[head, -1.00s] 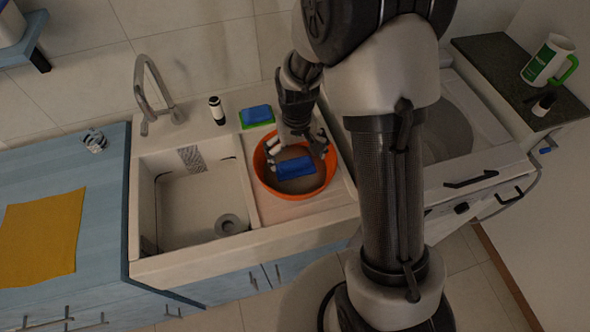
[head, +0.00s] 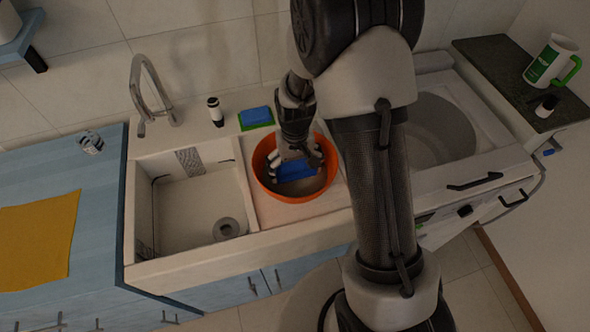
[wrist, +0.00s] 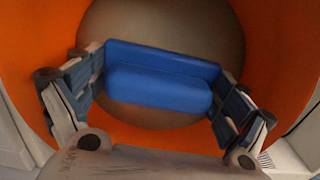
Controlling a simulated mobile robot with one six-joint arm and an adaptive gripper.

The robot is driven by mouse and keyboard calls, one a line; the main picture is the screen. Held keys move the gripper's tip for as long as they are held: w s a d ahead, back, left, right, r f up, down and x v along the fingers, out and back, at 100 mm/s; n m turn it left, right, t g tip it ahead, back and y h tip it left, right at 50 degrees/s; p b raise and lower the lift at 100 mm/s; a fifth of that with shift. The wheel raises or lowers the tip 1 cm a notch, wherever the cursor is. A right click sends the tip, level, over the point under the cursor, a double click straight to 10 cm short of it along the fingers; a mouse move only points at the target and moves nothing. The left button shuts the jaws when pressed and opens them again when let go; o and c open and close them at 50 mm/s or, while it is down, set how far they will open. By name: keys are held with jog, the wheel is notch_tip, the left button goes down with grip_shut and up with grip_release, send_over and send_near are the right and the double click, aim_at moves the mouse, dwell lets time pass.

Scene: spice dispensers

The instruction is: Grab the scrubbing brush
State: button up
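The scrubbing brush (head: 299,174) is blue and lies low inside the orange bowl (head: 262,181). It fills the middle of the wrist view (wrist: 160,88), with a flat plate and a thicker raised block. My gripper (head: 296,158) reaches down into the bowl from above. In the wrist view my gripper (wrist: 161,84) has one finger against each end of the brush, and both appear to touch it. I cannot tell whether the brush is off the bowl's bottom.
The bowl stands on the counter right of the sink basin (head: 200,205). A blue and green sponge (head: 256,117) and a small black-and-white bottle (head: 215,111) stand behind it. The faucet (head: 145,95) rises at the left. The orange bowl wall (wrist: 40,30) closely surrounds my fingers.

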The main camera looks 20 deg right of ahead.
jog(key=c, duration=0.5)
jog(key=shift+r, duration=0.1)
